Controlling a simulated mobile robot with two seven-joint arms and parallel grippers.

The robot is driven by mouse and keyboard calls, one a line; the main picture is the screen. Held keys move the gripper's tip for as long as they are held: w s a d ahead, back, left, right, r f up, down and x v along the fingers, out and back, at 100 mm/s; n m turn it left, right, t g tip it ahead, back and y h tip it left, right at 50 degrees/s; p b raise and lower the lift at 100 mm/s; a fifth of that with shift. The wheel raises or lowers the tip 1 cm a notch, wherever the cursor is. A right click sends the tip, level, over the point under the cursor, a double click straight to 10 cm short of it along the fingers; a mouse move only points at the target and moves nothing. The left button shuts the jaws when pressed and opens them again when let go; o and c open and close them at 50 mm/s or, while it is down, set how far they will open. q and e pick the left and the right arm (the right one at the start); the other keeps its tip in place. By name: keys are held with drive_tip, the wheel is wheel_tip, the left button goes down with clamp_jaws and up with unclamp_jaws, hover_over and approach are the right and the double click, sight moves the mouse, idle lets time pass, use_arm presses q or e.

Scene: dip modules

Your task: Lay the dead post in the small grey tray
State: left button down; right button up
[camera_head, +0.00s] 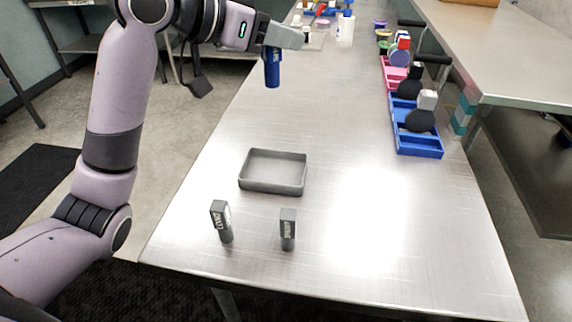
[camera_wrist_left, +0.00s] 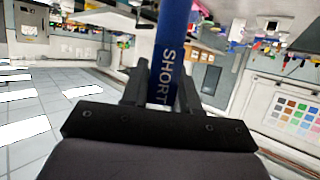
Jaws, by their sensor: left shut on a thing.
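My left gripper (camera_head: 288,36) is shut on a blue post (camera_head: 272,68) and holds it upright above the far left part of the table. In the left wrist view the blue post (camera_wrist_left: 174,40) stands between the fingers, with the word SHORT on its side. The small grey tray (camera_head: 272,188) lies on the table nearer to me and looks empty. A dark grey post (camera_head: 222,222) and another dark grey post (camera_head: 288,230) stand in front of the tray. Both carry pale lettering too small to read surely. My right gripper is not in view.
Blue and pink racks (camera_head: 418,145) with black, white and coloured pieces line the table's right side. Bottles and a white container (camera_head: 346,28) stand at the far end. The metal table (camera_head: 360,225) is clear between the tray and the racks.

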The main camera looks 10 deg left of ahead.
use_arm(q)
wheel_tip(320, 180, down, 20)
drive_tip(key=shift+r+b, duration=0.1)
drive_tip(key=shift+b, duration=0.25)
drive_tip(key=c, duration=0.8)
unclamp_jaws()
drive_tip(key=shift+f, duration=0.2)
drive_tip(key=shift+c, duration=0.2)
drive_tip(key=shift+s+r, duration=0.1)
drive_tip(key=shift+r, duration=0.15)
drive_tip(key=v, duration=1.2)
drive_tip(key=shift+f+b, duration=0.2)
drive_tip(key=shift+b, duration=0.1)
